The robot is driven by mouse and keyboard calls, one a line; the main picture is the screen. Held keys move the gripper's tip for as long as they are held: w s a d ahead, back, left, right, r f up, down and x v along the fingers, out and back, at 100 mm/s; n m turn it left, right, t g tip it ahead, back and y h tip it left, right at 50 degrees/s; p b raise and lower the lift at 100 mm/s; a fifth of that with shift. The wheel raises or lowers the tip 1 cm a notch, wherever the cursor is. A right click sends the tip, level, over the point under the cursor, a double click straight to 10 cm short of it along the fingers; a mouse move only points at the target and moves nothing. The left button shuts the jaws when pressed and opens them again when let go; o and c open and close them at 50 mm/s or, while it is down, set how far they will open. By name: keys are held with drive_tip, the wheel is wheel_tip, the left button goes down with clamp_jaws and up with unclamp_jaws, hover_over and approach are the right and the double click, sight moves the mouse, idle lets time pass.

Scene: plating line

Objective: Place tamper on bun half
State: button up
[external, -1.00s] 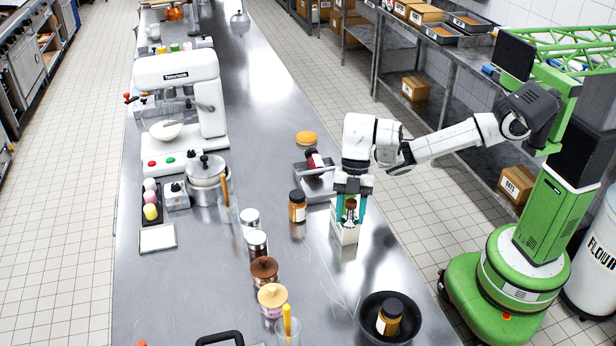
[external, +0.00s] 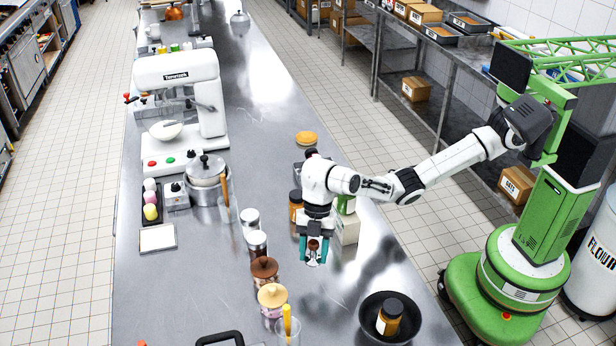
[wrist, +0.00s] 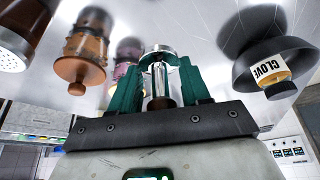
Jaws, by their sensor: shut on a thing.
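My gripper (external: 313,254) is shut on the tamper (external: 314,243), which has a brown handle and a shiny metal base. The tamper hangs upright between the teal fingers, over the bare counter in front of a pale box. In the wrist view, the tamper (wrist: 159,82) sits between the fingers of my gripper (wrist: 158,78). A round golden-brown piece (external: 306,137), which looks like the bun half, lies on the counter behind my gripper, well apart from it.
The pale box (external: 347,230) stands right of my gripper, with a green-and-white item (external: 346,205) partly hidden above it. A dark bowl (external: 366,326) holds a jar (external: 390,317). Canisters (external: 264,270) line the left. An amber jar (external: 296,205) is close behind.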

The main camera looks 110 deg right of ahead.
hover_over(299, 289)
drive_tip(key=d, duration=0.1)
drive_tip(key=f, duration=0.5)
drive_tip(key=shift+s+d+f, duration=0.1)
drive_tip(key=shift+s+f, duration=0.1)
drive_tip(key=shift+s, duration=0.05)
drive_tip(key=shift+f, duration=1.45)
drive_tip(key=shift+f, duration=0.15)
drive_tip(key=o, duration=1.1)
drive_tip(key=shift+r+p, duration=0.35)
drive_tip(key=shift+r, duration=0.1)
drive_tip(key=p+v, duration=1.1)
drive_tip(key=shift+d+r, duration=0.1)
drive_tip(key=shift+r, duration=0.1)
drive_tip(key=c, duration=0.6)
